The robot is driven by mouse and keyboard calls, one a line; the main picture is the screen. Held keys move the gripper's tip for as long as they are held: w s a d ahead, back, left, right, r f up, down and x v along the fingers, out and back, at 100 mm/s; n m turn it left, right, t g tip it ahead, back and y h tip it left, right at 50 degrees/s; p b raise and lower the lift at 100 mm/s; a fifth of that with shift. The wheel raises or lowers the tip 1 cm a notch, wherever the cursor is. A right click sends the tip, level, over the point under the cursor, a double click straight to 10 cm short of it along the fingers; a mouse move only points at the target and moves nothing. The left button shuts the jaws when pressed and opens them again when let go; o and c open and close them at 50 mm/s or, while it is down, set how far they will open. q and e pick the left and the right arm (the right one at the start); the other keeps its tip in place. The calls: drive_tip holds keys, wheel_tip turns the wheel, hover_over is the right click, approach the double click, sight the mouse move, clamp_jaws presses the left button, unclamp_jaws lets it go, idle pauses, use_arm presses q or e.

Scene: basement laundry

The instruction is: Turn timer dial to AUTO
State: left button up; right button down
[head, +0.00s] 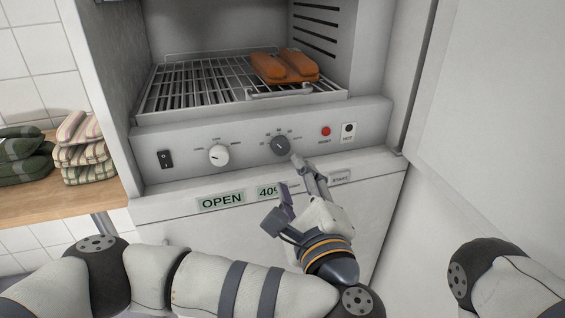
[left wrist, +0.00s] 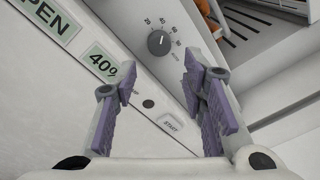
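The timer dial (head: 281,146) is a round dark grey knob on the cabinet's control panel (head: 190,176), ringed by printed marks. In the left wrist view the dial (left wrist: 158,42) shows numbers around it and a word at the lower right too small to read surely. I cannot tell which mark its pointer faces. My left gripper (head: 295,178) is in front of the panel, just below and right of the dial. Its purple-padded fingers (left wrist: 161,72) are spread apart and empty, with the dial beyond the fingertips. My right gripper is not in view.
A white knob (head: 219,155) and black rocker switch (head: 166,158) are left of the dial. A red button (head: 326,131) and START button (head: 340,177) are to its right. A wire rack (head: 200,92) holds orange folded cloths (head: 285,66). An open door (head: 495,110) stands at right.

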sight(282, 149)
use_arm(q)
drive_tip(key=x, duration=1)
drive_tip(key=shift+w+f+p, duration=0.1)
drive_tip(key=shift+w+p, duration=0.05)
drive_tip(key=shift+p, duration=0.25)
drive_tip(key=c, duration=0.9)
